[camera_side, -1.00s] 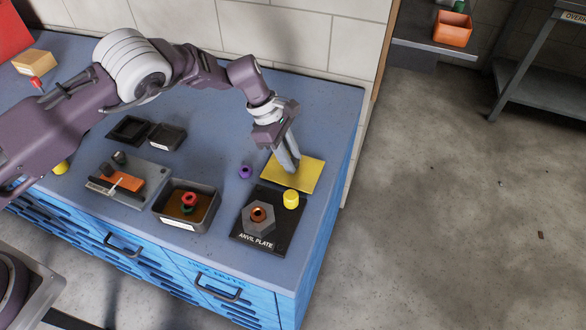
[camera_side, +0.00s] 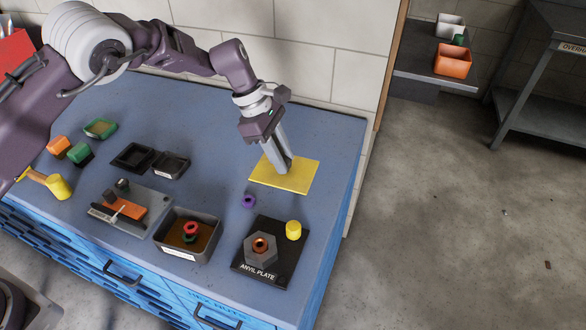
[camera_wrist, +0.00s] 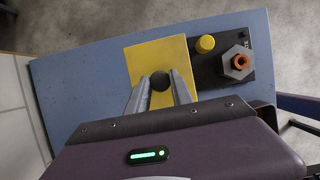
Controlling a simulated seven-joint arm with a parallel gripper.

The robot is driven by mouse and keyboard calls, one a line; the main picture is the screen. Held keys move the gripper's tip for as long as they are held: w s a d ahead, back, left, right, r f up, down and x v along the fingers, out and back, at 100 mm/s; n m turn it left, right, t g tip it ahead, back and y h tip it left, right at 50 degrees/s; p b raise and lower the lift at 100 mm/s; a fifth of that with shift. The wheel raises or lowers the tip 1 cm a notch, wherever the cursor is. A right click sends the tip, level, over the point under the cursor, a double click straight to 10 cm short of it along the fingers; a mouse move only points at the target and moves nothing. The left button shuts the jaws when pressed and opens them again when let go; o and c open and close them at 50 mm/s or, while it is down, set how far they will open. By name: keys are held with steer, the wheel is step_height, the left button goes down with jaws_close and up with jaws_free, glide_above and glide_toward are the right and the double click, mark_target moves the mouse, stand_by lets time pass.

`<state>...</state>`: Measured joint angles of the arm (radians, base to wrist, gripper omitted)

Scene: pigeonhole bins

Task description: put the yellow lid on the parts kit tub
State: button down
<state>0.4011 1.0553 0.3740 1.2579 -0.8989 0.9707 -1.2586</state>
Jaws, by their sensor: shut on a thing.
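The yellow lid (camera_side: 298,181) is a flat square plate on the blue bench top at the back right; I cannot tell whether it is lifted. In the wrist view the lid (camera_wrist: 148,57) has a dark round knob (camera_wrist: 160,81) in its middle. My gripper (camera_side: 282,168) points down at the lid, its fingers (camera_wrist: 161,84) shut on the knob from both sides. The parts kit tub (camera_side: 205,218) is a dark grey open box at the front of the bench. A red ring and a green piece lie inside it.
The anvil plate (camera_side: 277,273) with a grey hex nut (camera_side: 258,256) and a yellow cylinder (camera_side: 293,230) lies between the lid and the front edge. A purple ring (camera_side: 248,201) is near the tub. A grey fixture (camera_side: 143,222) stands left of the tub.

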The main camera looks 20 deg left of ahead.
steer(key=s+a+n, duration=0.2)
steer(key=s+a, duration=0.3)
steer(key=a, duration=0.6)
steer(key=s+a+r, duration=0.2)
steer(key=s, duration=0.5)
steer(key=s+a+r+m, duration=0.1)
steer(key=s+a+r, duration=0.1)
steer(key=s, duration=0.5)
steer(key=shift+a+r, duration=0.25)
steer(key=shift+a, duration=0.2)
steer(key=shift+f, duration=3.95)
steer(key=shift+f, duration=1)
steer(key=c, duration=1.5)
jaws_free()
steer(key=shift+o, duration=0.2)
steer(key=o, duration=0.6)
steer(key=shift+c, duration=0.2)
